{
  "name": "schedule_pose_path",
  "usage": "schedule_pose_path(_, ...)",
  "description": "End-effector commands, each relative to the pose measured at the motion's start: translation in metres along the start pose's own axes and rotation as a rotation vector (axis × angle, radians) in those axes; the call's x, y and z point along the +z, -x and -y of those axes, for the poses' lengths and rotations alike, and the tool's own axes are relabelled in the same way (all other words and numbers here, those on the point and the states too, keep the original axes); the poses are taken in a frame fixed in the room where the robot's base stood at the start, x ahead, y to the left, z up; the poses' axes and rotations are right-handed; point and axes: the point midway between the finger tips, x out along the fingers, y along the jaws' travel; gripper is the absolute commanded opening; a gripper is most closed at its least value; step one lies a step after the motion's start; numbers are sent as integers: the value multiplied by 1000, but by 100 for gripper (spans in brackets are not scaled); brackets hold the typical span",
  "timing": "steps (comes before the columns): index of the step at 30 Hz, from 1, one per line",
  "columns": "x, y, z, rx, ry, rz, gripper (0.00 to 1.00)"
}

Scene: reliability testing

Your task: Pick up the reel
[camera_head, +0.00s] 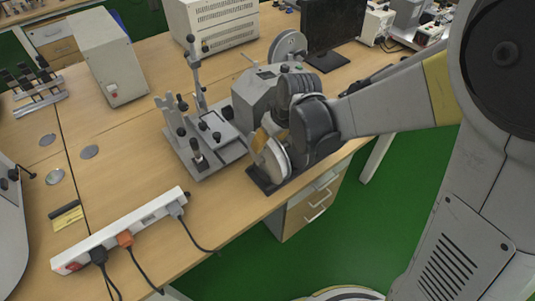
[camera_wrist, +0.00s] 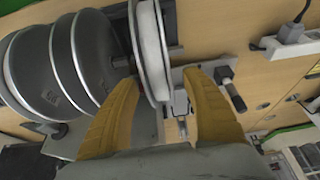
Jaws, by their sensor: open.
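A pale reel (camera_head: 274,162) stands on edge at the table's front edge, above a dark base plate. In the wrist view the reel (camera_wrist: 150,45) shows nearly edge-on, its lower end reaching between the two yellow fingers. My gripper (camera_wrist: 160,80) is open, one finger to each side of the reel; I cannot tell whether either touches it. In the head view my gripper (camera_head: 262,141) partly hides the reel and the machine behind it. Another grey reel (camera_head: 288,47) stands farther back by the monitor.
A grey machine (camera_head: 255,98) stands close behind my gripper; large grey discs (camera_wrist: 60,65) fill the wrist view's left. A metal stand (camera_head: 205,150) is just left of the reel. A power strip (camera_head: 120,232) with cables lies nearer left. The table's left middle is mostly clear.

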Motion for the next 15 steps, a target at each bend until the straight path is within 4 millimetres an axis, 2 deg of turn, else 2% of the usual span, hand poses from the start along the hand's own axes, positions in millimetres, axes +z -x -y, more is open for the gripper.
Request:
schedule_pose_path(2,1,-9,0,0,0,0,56)
schedule_pose_path(8,0,-8,0,0,0,0,56)
schedule_pose_path(14,0,-8,0,0,-1,0,0)
schedule_pose_path(15,0,-8,0,0,-1,0,0)
